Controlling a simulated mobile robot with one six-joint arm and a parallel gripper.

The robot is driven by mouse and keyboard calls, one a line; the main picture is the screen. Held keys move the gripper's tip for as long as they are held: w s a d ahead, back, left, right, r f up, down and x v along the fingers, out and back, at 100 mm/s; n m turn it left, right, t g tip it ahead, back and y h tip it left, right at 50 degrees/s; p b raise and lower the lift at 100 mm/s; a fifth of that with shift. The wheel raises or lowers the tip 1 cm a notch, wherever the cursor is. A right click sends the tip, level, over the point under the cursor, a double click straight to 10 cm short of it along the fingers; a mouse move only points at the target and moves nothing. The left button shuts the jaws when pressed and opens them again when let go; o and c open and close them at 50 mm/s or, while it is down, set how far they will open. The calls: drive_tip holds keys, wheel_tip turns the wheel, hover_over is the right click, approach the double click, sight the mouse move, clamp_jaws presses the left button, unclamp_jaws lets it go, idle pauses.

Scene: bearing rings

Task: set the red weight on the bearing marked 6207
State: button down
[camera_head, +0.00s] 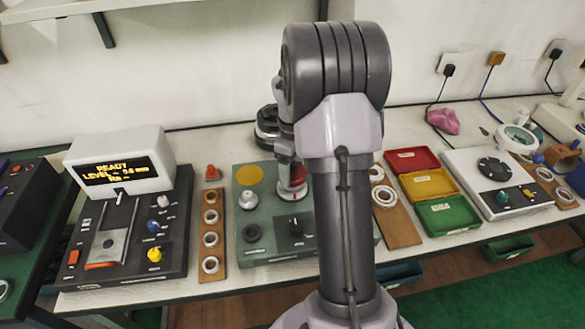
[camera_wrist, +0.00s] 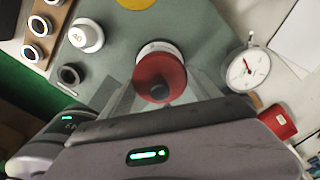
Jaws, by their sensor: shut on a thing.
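My gripper (camera_wrist: 160,100) is shut on the red weight (camera_wrist: 162,72), a round red piece with a dark knob. In the head view the weight (camera_head: 291,184) is partly hidden by my arm, low over the green panel (camera_head: 277,255). A pale ring or disc (camera_wrist: 158,46) shows at its far edge; I cannot tell whether they touch. Bearing rings lie on the left wooden board (camera_head: 220,256) and the right wooden board (camera_head: 402,231). No 6207 marking is legible.
A white weight marked 40 (camera_wrist: 86,36) and a dark ring (camera_wrist: 70,75) stand on the panel beside my gripper. A dial gauge (camera_wrist: 246,69) is close on the other side. Red (camera_head: 412,160), yellow (camera_head: 429,186) and green (camera_head: 447,216) trays stand right of the arm.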

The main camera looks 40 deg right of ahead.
idle(0.4)
drive_tip(key=shift+c, duration=0.3)
unclamp_jaws()
drive_tip(key=shift+r, duration=0.1)
wheel_tip(320, 180, up, 17)
drive_tip(key=p, duration=0.6)
drive_tip(key=shift+r, duration=0.2)
